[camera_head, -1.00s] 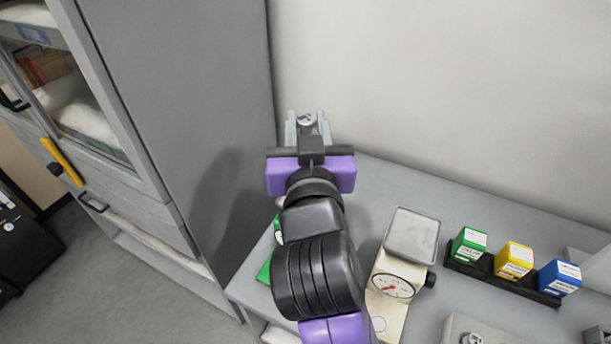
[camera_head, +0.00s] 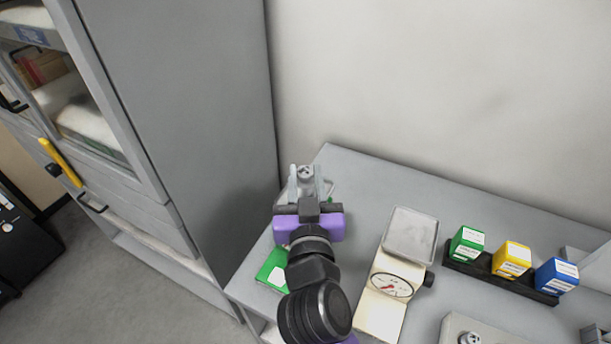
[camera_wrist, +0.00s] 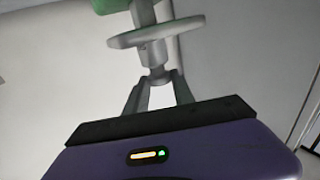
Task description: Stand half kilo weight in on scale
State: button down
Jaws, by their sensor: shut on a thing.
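My gripper (camera_head: 306,180) is over the back left of the table, its fingers closed around a small grey metal weight (camera_head: 306,171). The wrist view shows the grey weight (camera_wrist: 153,58) between the fingertips. A thin grey disc (camera_wrist: 120,41) on a post, with something green above it, lies past the weight in that picture. I cannot tell whether the weight touches the disc. A cream dial scale (camera_head: 378,313) stands to the right of my gripper. Its square grey pan (camera_head: 410,236) is empty.
A dark rack (camera_head: 490,277) holds green (camera_head: 467,244), yellow (camera_head: 511,260) and blue (camera_head: 556,277) boxes at right. A green item (camera_head: 273,268) is partly hidden by my arm. A grey block (camera_head: 448,326) with a round metal piece is at front. A tall grey cabinet (camera_head: 190,120) stands left.

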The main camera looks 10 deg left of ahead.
jog(key=shift+r, duration=0.1)
jog(key=c, duration=1.1)
grip_release()
jog(key=shift+f, duration=0.2)
jog(key=shift+o, duration=0.2)
jog(key=shift+r, duration=0.2)
jog(key=s+d+b, duration=0.2)
jog(key=s+b, duration=0.1)
jog(key=s, duration=0.9)
jog(key=shift+w+a, duration=0.1)
